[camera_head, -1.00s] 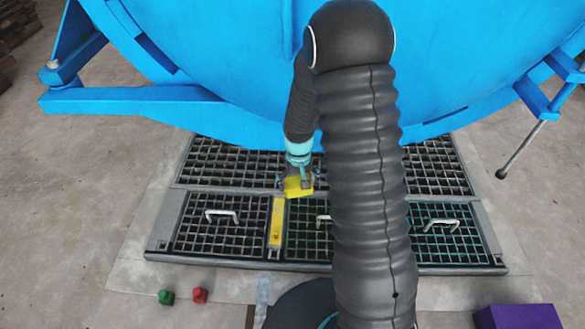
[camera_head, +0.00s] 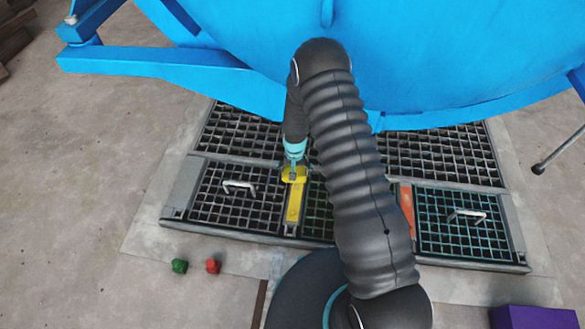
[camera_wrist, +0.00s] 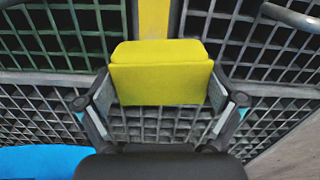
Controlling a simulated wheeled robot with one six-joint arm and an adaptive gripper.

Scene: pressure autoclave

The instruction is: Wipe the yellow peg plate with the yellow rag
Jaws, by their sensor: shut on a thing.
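The yellow rag (camera_head: 293,173) is in my gripper (camera_head: 295,168), which hangs at the far end of the yellow peg plate (camera_head: 294,204). In the wrist view the rag (camera_wrist: 160,75) fills the space between the two fingers of my gripper (camera_wrist: 161,98), which are shut on it. The yellow peg plate (camera_wrist: 153,18) is a narrow strip running away beyond the rag, which hides its nearer end. I cannot tell whether the rag touches the plate.
Dark grates (camera_head: 245,190) with white handles (camera_head: 240,187) flank the plate. An orange strip (camera_head: 407,207) lies to the right, partly behind my arm. The blue vessel (camera_head: 430,50) looms behind. Green (camera_head: 179,266) and red (camera_head: 213,266) pieces and a purple box (camera_head: 533,317) are in front.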

